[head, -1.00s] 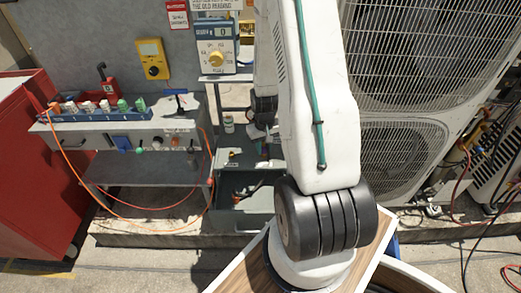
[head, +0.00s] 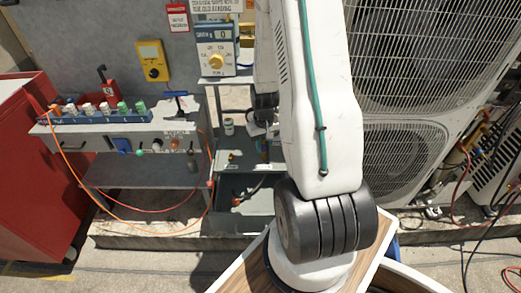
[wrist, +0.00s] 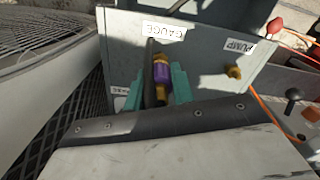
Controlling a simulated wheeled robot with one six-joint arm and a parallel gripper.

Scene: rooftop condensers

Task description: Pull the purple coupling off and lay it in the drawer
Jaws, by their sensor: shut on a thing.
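The purple coupling (wrist: 161,73) shows in the wrist view, with brass above and below it. It is in front of the grey panel (wrist: 205,62), below the GAUGE label. My gripper (wrist: 159,88) has its teal fingers on both sides of the coupling and is shut on it. I cannot tell whether the coupling is still seated on a fitting. A dark hose or rod (wrist: 149,72) runs just left of it. In the head view my arm hides the coupling and the gripper's fingertips. The open grey drawer (head: 238,222) is left of my arm, low down, with a dark hose and small orange-red parts inside.
A brass fitting (wrist: 233,72) sits under the PUMP label, right of the coupling. A grey bench (head: 120,138) with several coloured-top parts and a red cabinet (head: 38,175) stand left. Large condensers (head: 405,165) stand right of my arm.

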